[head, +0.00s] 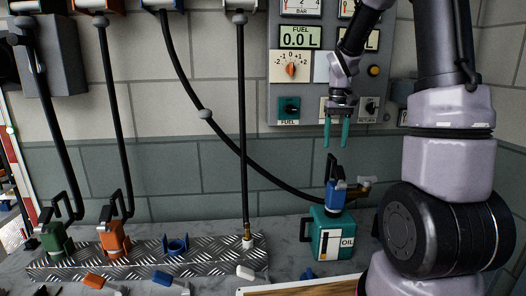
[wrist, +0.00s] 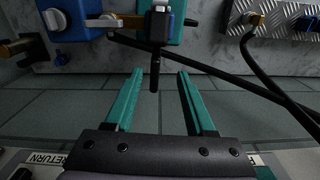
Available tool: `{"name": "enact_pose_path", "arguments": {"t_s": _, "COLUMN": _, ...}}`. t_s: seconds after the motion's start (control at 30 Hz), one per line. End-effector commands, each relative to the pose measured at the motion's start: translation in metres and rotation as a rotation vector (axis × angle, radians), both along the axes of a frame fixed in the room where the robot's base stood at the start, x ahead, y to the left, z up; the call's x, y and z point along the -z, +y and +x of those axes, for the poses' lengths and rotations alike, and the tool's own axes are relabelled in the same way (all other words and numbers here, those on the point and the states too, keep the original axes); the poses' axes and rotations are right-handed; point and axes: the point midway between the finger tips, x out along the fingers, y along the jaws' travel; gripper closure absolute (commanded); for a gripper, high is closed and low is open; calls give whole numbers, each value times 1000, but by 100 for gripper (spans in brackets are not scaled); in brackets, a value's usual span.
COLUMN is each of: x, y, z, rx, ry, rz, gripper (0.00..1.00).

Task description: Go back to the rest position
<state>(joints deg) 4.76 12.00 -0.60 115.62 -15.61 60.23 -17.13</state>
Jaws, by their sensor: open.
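My gripper (head: 336,138) hangs in the air, pointing down, in front of the lower part of the wall panel. Its two teal fingers are apart with nothing between them; they also show open in the wrist view (wrist: 158,78). Below it stands a teal tank labelled OIL (head: 333,236) with a blue nozzle (head: 334,197) on top. The nozzle's black handle points up, a little below my fingertips and apart from them in the head view. In the wrist view the black handle (wrist: 155,74) appears between the fingertips, beyond them.
The wall panel (head: 290,90) carries gauges, a FUEL 0.0 L display and knobs. Black hoses hang on the left; one curves toward the oil tank. A metal tread plate (head: 150,262) holds a green nozzle (head: 56,240), an orange nozzle (head: 114,238) and a blue holder (head: 175,246).

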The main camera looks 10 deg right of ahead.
Motion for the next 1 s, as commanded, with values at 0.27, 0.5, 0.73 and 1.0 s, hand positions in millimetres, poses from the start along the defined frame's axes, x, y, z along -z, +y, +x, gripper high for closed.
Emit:
{"name": "enact_pose_path", "arguments": {"t_s": 0.27, "x": -77, "y": 28, "z": -57, "rx": 84, "ry": -185, "rz": 51, "gripper": 45}}
{"name": "enact_pose_path", "arguments": {"t_s": 0.5, "x": -126, "y": 54, "z": -127, "rx": 170, "ry": -364, "rz": 130, "gripper": 45}}
{"name": "enact_pose_path", "arguments": {"t_s": 0.73, "x": -146, "y": 72, "z": -186, "rx": 234, "ry": -507, "rz": 215, "gripper": 45}}
{"name": "enact_pose_path", "arguments": {"t_s": 1.0, "x": -149, "y": 79, "z": -213, "rx": 267, "ry": -568, "rz": 261, "gripper": 45}}
